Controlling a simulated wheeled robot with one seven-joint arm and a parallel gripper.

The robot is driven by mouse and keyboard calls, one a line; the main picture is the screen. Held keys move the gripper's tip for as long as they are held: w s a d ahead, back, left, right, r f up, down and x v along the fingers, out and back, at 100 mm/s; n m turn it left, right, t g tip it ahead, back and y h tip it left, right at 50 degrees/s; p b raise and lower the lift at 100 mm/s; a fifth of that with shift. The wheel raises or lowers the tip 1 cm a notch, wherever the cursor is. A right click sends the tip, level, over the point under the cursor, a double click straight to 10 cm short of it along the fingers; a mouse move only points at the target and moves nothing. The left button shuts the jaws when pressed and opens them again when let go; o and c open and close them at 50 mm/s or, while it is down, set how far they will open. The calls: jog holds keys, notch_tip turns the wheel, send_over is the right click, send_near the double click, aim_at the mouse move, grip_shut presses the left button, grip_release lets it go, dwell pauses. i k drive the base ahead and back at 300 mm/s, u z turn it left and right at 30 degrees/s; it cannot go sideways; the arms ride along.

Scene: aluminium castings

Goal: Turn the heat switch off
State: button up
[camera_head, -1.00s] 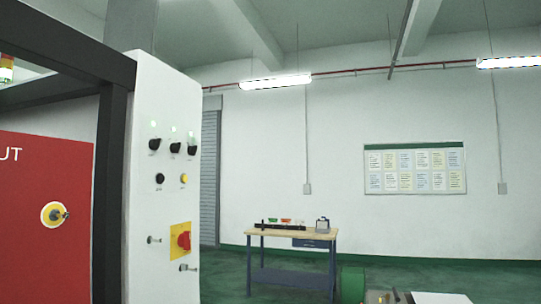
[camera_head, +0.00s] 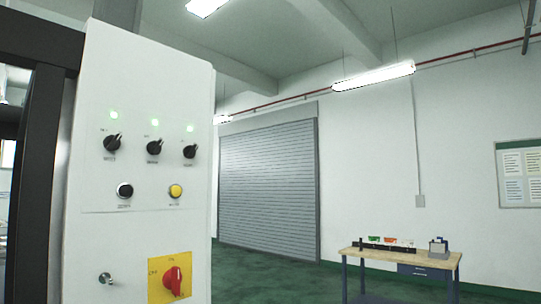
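A white control panel (camera_head: 90,225) stands upright at the left in the head view. Its top row has three black rotary switches: a left one (camera_head: 113,143), a middle one (camera_head: 154,147) and a right one (camera_head: 190,151). A green lamp glows above each. The labels are too small to read, so I cannot tell which is the heat switch. Below are a black button (camera_head: 125,190) and a yellow button (camera_head: 175,190). A red rotary handle (camera_head: 173,280) sits on a yellow plate lower down. My gripper is not in view.
A dark frame post (camera_head: 35,180) stands along the panel's left side. A grey roller shutter (camera_head: 268,190) is in the back wall. A workbench (camera_head: 440,262) stands at the lower right. Green floor (camera_head: 290,285) lies open between the panel and the bench.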

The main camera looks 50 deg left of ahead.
aim_at(189, 151)
jog(key=u, duration=0.6)
jog(key=i, duration=0.95)
jog(key=u, duration=0.95)
